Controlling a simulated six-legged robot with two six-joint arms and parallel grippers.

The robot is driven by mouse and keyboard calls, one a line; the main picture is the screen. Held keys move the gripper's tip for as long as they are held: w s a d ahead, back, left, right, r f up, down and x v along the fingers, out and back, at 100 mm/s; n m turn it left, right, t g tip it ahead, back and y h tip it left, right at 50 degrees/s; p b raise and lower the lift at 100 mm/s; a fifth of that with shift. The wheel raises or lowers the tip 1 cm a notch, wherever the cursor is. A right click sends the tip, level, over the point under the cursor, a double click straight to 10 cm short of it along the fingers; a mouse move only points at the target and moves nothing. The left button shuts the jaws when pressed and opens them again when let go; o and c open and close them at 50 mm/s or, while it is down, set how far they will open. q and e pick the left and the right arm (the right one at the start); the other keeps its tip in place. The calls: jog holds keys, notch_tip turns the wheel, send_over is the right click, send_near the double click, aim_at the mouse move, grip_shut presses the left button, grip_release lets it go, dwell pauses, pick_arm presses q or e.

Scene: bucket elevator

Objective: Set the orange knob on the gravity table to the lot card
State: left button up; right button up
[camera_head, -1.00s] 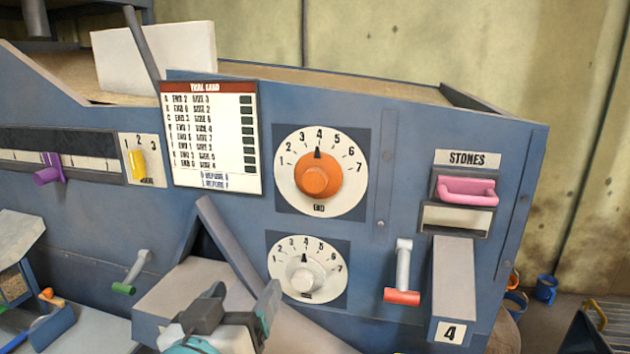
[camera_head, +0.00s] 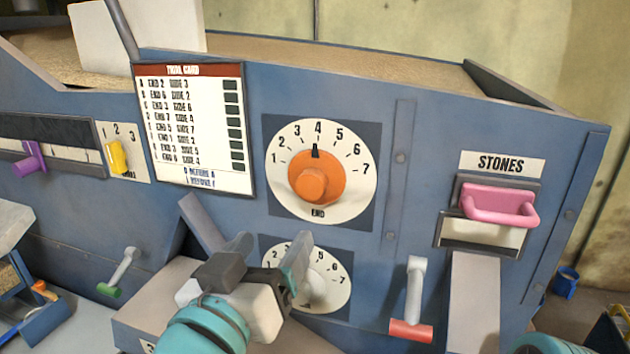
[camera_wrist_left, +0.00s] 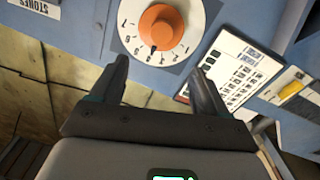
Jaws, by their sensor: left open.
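The orange knob (camera_head: 315,182) sits on a white dial numbered 1 to 7, marked END, with its black pointer at 4. It also shows in the left wrist view (camera_wrist_left: 161,27), ahead of the fingers. The card (camera_head: 197,130), headed TRIAL CARD, is fixed left of the dial with rows of END and SIDE numbers; it also shows in the left wrist view (camera_wrist_left: 232,72). My left gripper (camera_head: 270,250) is open and empty, below the knob and apart from it, in front of the lower dial (camera_head: 328,282), which it partly hides. My right gripper is not in view.
A pink handle (camera_head: 498,205) under the STONES label juts out at right. A red-tipped lever (camera_head: 412,305) hangs below it. A yellow slider (camera_head: 118,157), a purple knob (camera_head: 30,160) and a green-tipped lever (camera_head: 120,272) are at left. The panel around the orange knob is clear.

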aim_at(309, 187)
pick_arm(q)
jog(key=p+x, duration=0.1)
jog(key=x, duration=1.5)
jog(key=shift+a, duration=0.15)
jog(key=shift+w+f, duration=0.1)
jog(key=shift+w, duration=0.15)
jog(key=shift+s+a, duration=0.1)
jog(key=shift+s, duration=0.25)
jog(key=shift+c, duration=1.2)
jog(key=c, duration=0.8)
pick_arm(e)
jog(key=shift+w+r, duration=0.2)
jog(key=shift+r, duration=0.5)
